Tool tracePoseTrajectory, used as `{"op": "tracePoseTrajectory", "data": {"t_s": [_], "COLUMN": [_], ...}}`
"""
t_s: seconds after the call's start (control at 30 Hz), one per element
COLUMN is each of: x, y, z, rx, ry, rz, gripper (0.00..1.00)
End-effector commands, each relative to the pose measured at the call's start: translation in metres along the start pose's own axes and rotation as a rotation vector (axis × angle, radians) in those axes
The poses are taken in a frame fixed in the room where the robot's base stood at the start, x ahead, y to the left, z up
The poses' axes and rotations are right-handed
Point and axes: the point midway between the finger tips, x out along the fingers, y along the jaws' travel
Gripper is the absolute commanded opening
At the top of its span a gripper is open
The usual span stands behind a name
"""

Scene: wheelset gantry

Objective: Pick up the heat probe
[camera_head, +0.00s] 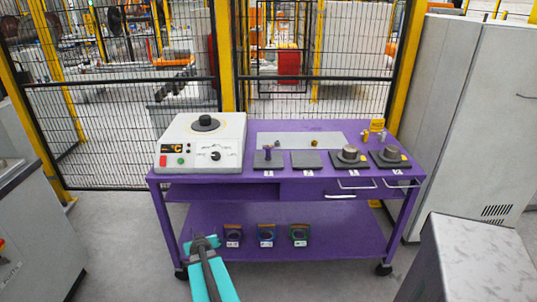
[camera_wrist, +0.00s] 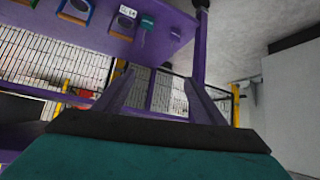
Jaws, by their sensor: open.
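In the head view, a small dark upright piece with a knobbed top (camera_head: 268,153) stands on the leftmost of a row of dark pads on the purple cart (camera_head: 285,127). It may be the heat probe, but it is too small to be sure. My gripper (camera_head: 200,238) is low in front of the cart, near the lower shelf and well apart from that piece. In the wrist view my gripper (camera_wrist: 156,88) has its two fingers spread with nothing between them. The knobbed piece does not show in the wrist view.
A white heater box (camera_head: 200,145) stands on the cart's left. Two round metal pieces (camera_head: 349,153) (camera_head: 391,153) sit on the right pads; one pad (camera_head: 306,160) is bare. Small blocks (camera_head: 266,236) stand on the lower shelf. A mesh fence (camera_head: 120,130) stands behind; a cabinet (camera_head: 470,110) is right.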

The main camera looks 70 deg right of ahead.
Motion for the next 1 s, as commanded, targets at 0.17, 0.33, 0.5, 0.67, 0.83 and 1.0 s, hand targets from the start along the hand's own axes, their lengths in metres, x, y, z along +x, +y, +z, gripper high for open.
{"op": "tracePoseTrajectory", "data": {"t_s": [0.17, 0.33, 0.5, 0.67, 0.83, 1.0], "x": [-0.007, -0.024, -0.051, -0.082, -0.111, -0.127], "y": [0.072, 0.141, 0.209, 0.268, 0.314, 0.336], "z": [-0.064, -0.117, -0.163, -0.197, -0.221, -0.232], "rx": [0.066, 0.109, 0.14, 0.155, 0.159, 0.157], "ry": [0.157, 0.301, 0.442, 0.561, 0.657, 0.703], "rz": [0.065, 0.126, 0.186, 0.239, 0.282, 0.303], "gripper": [0.64, 0.64, 0.64, 0.64, 0.64, 0.64]}}
